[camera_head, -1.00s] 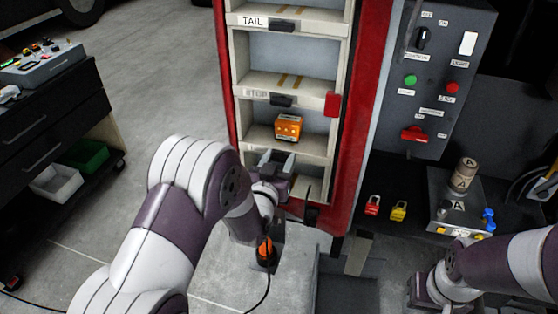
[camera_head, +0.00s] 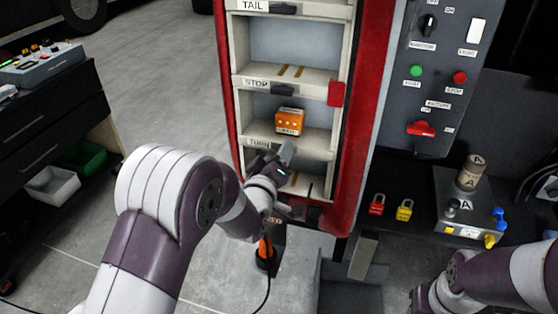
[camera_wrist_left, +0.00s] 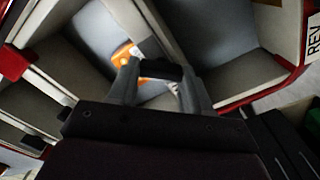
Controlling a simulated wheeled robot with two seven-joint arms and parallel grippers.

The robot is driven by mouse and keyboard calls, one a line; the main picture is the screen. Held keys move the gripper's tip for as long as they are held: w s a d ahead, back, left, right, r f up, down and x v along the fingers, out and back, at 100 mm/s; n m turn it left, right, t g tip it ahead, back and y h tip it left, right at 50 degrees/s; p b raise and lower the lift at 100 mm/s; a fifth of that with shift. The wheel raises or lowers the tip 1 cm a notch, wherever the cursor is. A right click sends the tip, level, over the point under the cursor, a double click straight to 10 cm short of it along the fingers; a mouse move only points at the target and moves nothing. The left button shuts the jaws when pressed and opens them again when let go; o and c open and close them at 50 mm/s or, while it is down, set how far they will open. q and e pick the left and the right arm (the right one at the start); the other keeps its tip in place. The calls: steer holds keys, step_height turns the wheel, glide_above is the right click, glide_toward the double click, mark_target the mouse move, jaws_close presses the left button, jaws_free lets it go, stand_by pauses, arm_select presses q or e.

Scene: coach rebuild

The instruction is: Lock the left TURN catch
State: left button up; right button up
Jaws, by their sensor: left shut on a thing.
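The TURN label (camera_head: 258,142) is on the light shelf edge below the orange box in the red-framed rack. My left gripper (camera_head: 283,155) is at that edge, just right of the label, and covers the catch in the head view. In the left wrist view a dark catch (camera_wrist_left: 160,69) sits between the two grey fingertips, which are shut on it. The gripper is tilted, with its fingers pointing up and right in the head view. My right arm is at the lower right; its gripper (camera_head: 416,298) is dark and barely shows.
An orange box (camera_head: 289,122) stands on the shelf above the TURN edge and shows in the wrist view (camera_wrist_left: 125,54). The STOP catch (camera_head: 283,90) and TAIL catch (camera_head: 283,9) are higher. Red padlock (camera_head: 377,204) and yellow padlock (camera_head: 404,210) are at right.

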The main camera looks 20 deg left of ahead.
arm_select(q)
steer(key=shift+a+f+n+b, duration=0.15)
steer(key=shift+n+b, duration=1.15)
steer(key=shift+n, duration=0.85)
steer(key=shift+d+f+n+b, duration=0.1)
steer(key=shift+n+b, duration=1.15)
steer(key=shift+n, duration=0.9)
steer(key=o, duration=1.1)
steer(key=shift+c, duration=0.2)
steer(key=shift+a, duration=0.1)
steer(key=shift+s, duration=0.1)
steer(key=s+p, duration=0.1)
steer(key=s, duration=1.1)
steer(key=shift+s+a, duration=0.2)
steer(key=shift+s, duration=0.15)
